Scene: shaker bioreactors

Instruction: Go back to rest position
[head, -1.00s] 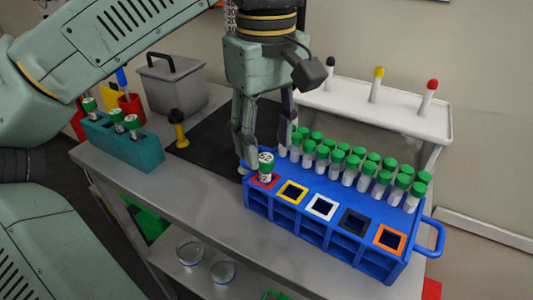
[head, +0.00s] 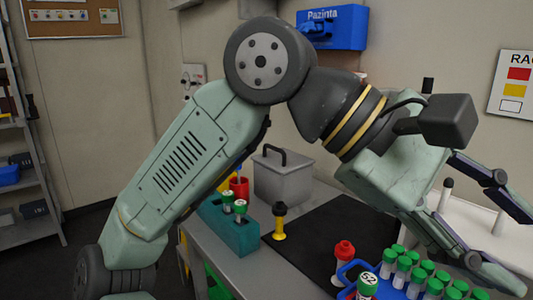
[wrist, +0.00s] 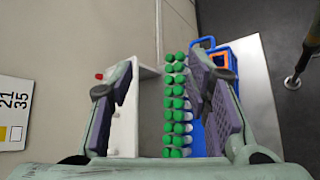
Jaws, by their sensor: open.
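My gripper (head: 500,235) is raised above the right part of the bench in the head view, tilted to the right. Its two fingers are apart, and the wrist view (wrist: 160,105) shows nothing held between them. Below it is the blue rack (head: 345,273) with several green-capped tubes (head: 412,262). A tube marked 52 (head: 367,286) stands at the rack's near left end. In the wrist view a double row of green caps (wrist: 174,100) lies beyond the fingers, with the blue rack (wrist: 205,43) partly hidden by the right finger.
A teal rack (head: 236,232) with green-capped tubes, a grey lidded box (head: 283,180), a black-and-yellow plunger-like item (head: 279,222) and a red-topped one (head: 344,252) stand on the bench. A white stand (head: 462,215) is behind my gripper. Open space lies above the bench.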

